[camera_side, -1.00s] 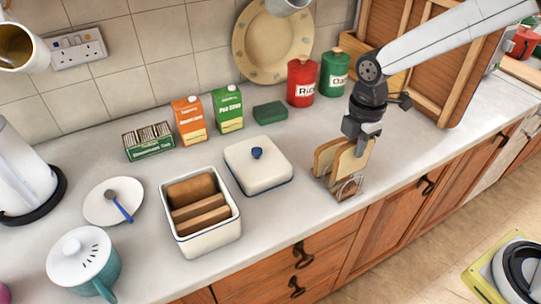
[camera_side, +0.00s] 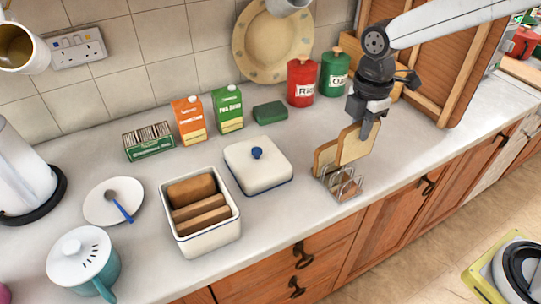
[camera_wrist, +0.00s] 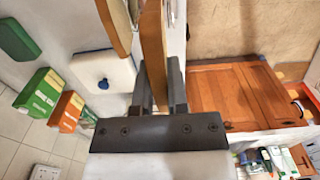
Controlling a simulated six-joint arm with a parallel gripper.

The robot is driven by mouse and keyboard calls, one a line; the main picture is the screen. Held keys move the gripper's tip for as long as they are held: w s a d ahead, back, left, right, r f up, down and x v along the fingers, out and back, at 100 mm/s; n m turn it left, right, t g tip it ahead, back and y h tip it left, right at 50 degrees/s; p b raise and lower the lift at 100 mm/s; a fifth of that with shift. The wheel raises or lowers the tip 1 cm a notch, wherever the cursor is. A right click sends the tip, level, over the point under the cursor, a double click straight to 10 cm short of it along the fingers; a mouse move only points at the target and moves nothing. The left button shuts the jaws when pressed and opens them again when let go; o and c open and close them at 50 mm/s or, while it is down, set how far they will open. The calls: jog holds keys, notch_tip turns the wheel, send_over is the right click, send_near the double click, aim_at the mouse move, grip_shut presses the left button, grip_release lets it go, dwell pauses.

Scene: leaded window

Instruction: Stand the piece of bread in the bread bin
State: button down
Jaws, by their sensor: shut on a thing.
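My gripper (camera_side: 368,124) is shut on a piece of bread (camera_side: 356,144), which it holds upright above the wire toast rack (camera_side: 345,184). The held bread (camera_wrist: 153,45) also shows edge-on between the fingers in the wrist view. Another slice (camera_side: 325,157) stands in the rack, just left of the held one. The bread bin (camera_side: 208,237) is a white, blue-rimmed box, open, at the front left of the rack. Several brown pieces (camera_side: 200,212) stand inside it. Its white lid (camera_side: 258,166) with a blue knob lies on the counter between bin and rack.
Orange (camera_side: 189,120) and green (camera_side: 228,109) cartons, a green block (camera_side: 270,113) and red (camera_side: 301,84) and green (camera_side: 334,75) canisters stand along the back. A plate with a spoon (camera_side: 117,205) and a teal pot (camera_side: 85,262) are left of the bin.

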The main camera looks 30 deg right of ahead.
jog(key=shift+r, duration=0.1)
notch_tip(320, 180, up, 5)
jog(key=shift+r, duration=0.1)
jog(key=w+a, duration=0.3)
jog(key=a, duration=0.4)
jog(key=w+a, duration=0.3)
jog(key=a, duration=0.4)
send_over(202, 211)
jog(key=s, duration=0.5)
notch_tip(202, 211, down, 4)
jog(key=f, duration=0.1)
jog(key=shift+w+a+f, duration=0.1)
jog(key=shift+f, duration=2.5)
jog(key=shift+w+a+f, duration=0.1)
jog(key=shift+f, duration=2.45)
jog(key=shift+f, duration=0.1)
jog(key=c, duration=0.6)
grip_release()
jog(key=shift+c, duration=0.2)
